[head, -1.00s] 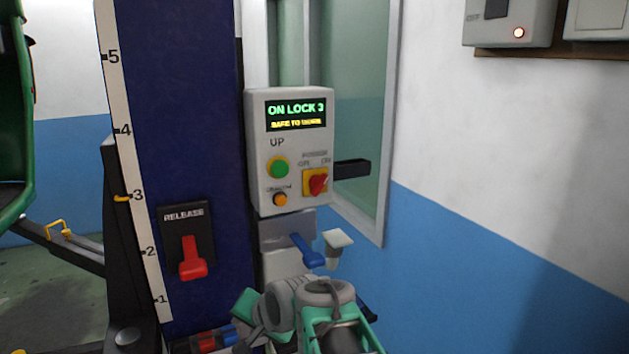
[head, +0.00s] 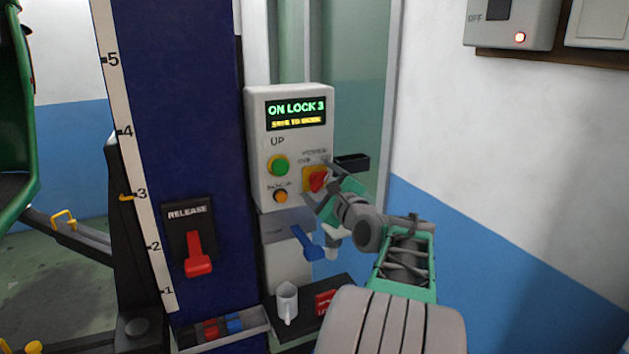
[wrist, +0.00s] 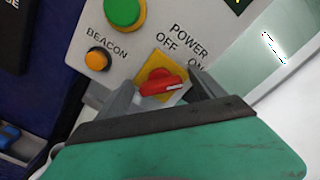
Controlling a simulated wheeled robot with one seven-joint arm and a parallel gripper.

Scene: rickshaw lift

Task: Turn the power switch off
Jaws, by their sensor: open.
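The power switch is a red rotary knob (head: 317,181) on a yellow plate, low on the right of the grey control box (head: 253,150). In the wrist view the red knob (wrist: 163,85) sits below the words POWER, OFF and ON, with its white mark pointing right, toward ON. My gripper (head: 318,182) is open at the front of the box. In the wrist view its two fingers (wrist: 160,88) stand on either side of the knob; I cannot tell whether they touch it. The box's display reads ON LOCK 3.
A green UP button (head: 278,165) and an orange beacon button (head: 280,196) are left of the knob. A blue lever (head: 307,243) hangs below the box. A red release lever (head: 198,255) is on the blue column.

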